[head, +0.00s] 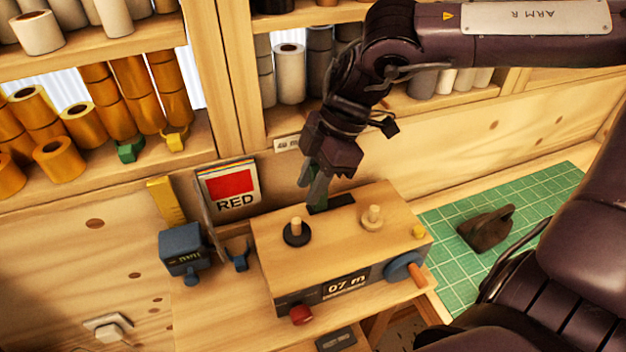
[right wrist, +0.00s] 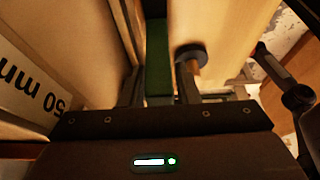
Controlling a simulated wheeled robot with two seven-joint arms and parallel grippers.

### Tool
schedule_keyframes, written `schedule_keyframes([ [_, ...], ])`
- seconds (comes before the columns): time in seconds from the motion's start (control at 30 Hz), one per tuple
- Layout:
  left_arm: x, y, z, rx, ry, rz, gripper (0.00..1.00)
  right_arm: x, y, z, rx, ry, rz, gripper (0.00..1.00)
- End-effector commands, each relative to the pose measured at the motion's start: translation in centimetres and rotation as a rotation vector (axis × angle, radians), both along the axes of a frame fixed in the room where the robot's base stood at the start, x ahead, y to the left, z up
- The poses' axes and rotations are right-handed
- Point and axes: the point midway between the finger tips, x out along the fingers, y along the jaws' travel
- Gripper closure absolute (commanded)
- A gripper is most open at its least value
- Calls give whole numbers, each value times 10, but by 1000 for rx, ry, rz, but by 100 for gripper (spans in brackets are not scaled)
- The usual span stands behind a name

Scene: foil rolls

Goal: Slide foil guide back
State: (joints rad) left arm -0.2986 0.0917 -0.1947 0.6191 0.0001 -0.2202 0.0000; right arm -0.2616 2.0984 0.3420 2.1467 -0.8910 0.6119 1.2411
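The wooden foil machine (head: 330,235) stands on the bench with two pegs on top and a display reading "07 m". A dark slot plate (head: 332,204) lies at its back edge, with a green upright piece that looks like the foil guide (right wrist: 158,65). My right gripper (head: 317,190) points down at this back edge. In the right wrist view its fingers stand on both sides of the green piece. I cannot tell whether they press on it. My left gripper is out of view.
A "RED" card (head: 231,187) and a blue-grey block (head: 184,249) stand left of the machine. A green cutting mat (head: 545,215) with a dark object (head: 487,230) lies to the right. Shelves of rolls (head: 60,160) rise behind.

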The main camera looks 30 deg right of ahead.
Motion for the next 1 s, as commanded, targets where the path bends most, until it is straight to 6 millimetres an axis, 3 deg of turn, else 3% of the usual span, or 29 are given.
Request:
schedule_keyframes([
  [0.17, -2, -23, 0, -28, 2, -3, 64, 0, -1, 0, -2, 0, -1, 59],
  [0.43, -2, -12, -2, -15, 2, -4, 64, 0, -3, 4, -5, -2, -3, 59],
  [0.8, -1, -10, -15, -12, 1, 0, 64, -4, -22, 56, -6, -3, -2, 59],
  [1.0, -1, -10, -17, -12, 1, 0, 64, -6, -28, 71, -5, 1, -1, 59],
])
